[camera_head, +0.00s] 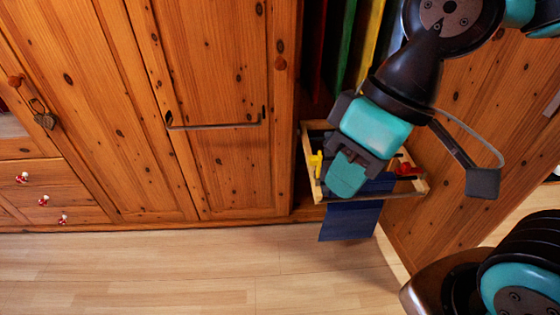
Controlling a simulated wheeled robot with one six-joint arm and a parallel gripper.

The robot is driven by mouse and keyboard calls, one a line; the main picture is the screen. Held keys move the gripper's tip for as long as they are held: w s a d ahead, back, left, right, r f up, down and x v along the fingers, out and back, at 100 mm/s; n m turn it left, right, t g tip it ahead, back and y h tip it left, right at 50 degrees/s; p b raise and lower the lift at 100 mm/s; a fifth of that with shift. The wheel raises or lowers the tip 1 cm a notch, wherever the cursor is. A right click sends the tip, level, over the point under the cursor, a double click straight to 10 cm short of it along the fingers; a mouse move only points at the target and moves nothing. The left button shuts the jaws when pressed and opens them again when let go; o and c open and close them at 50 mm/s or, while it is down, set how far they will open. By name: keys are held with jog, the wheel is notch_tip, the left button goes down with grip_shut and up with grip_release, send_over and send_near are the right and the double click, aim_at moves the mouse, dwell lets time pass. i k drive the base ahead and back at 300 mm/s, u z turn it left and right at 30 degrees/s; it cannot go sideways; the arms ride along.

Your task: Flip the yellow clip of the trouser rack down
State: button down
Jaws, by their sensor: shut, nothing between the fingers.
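The trouser rack (307,150) is a pale wooden frame pulled out at the bottom of the open wardrobe. The yellow clip (316,163) is on its left side and appears to stick up. A red clip (408,169) sits on the right side. Blue trousers (350,221) hang below the front of the rack. My gripper (346,178) is over the middle of the rack, to the right of the yellow clip and apart from it in the picture. It is shut and empty. My gripper and wrist hide much of the rack's middle.
The wardrobe door (450,150) stands open on the right, close to my arm. Coloured clothes (345,45) hang above the rack. A closed door with a bar handle (215,126) is to the left. The wooden floor (180,270) in front is clear.

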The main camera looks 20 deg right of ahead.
aim_at(316, 160)
jog(key=u, duration=0.05)
jog(key=i, duration=0.95)
jog(key=z, duration=1.35)
jog(key=k, duration=0.3)
jog(key=u, duration=0.9)
